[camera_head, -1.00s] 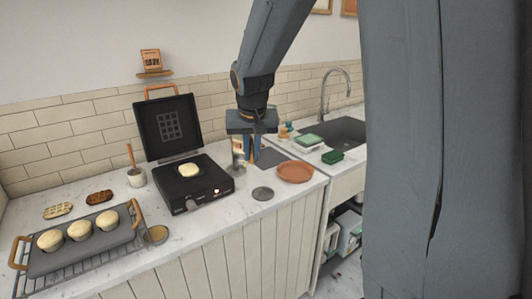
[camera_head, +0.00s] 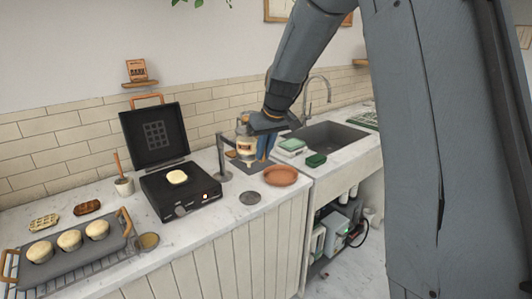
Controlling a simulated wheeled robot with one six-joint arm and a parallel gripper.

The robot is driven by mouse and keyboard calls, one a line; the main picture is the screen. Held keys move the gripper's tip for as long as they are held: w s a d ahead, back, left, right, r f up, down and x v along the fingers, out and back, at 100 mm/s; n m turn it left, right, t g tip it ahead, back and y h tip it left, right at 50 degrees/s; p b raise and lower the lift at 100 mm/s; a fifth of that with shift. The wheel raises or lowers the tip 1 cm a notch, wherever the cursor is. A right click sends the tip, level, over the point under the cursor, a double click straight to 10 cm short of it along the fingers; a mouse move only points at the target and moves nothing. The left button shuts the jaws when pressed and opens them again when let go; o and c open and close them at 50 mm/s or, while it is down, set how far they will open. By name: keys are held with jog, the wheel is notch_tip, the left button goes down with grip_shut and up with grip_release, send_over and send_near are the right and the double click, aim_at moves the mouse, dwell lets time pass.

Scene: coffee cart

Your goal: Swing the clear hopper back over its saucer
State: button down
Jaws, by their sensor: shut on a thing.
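The clear hopper (camera_head: 246,148), with a brown and white label and pale contents, hangs from the grey post (camera_head: 222,160) on its right side, above the counter. My gripper (camera_head: 262,144) is at the hopper's right side, shut on it; the exact contact is partly hidden. A terracotta saucer (camera_head: 281,176) lies on the counter to the right and in front of the hopper. A flat grey disc (camera_head: 250,198) lies nearer the front edge. The hopper appears over the dark mat (camera_head: 236,158), apart from both.
An open black waffle iron (camera_head: 182,190) stands left of the post, with a pale piece of batter on it.

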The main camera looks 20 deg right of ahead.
jog(key=shift+w+d+r, duration=0.1)
jog(key=shift+w+d, duration=0.05)
jog(key=shift+d, duration=0.1)
jog(key=c, duration=1.8)
grip_release()
jog(key=shift+d, duration=0.2)
jog(key=shift+a, duration=0.2)
jog(key=shift+b+v, duration=1.25)
jog(key=shift+v, duration=2.6)
jog(key=s+f+m+g, duration=0.1)
jog(key=s+f, duration=0.6)
jog(key=s, duration=0.2)
jog(key=s+a+f+m+g+b, duration=0.1)
jog(key=s+f, duration=0.6)
jog(key=s, duration=0.2)
jog(key=s+a+f+g+h+b, duration=0.1)
jog(key=s+f, duration=0.6)
jog(key=s, duration=0.2)
jog(key=shift+f+m, duration=0.15)
jog(key=shift+m, duration=0.25)
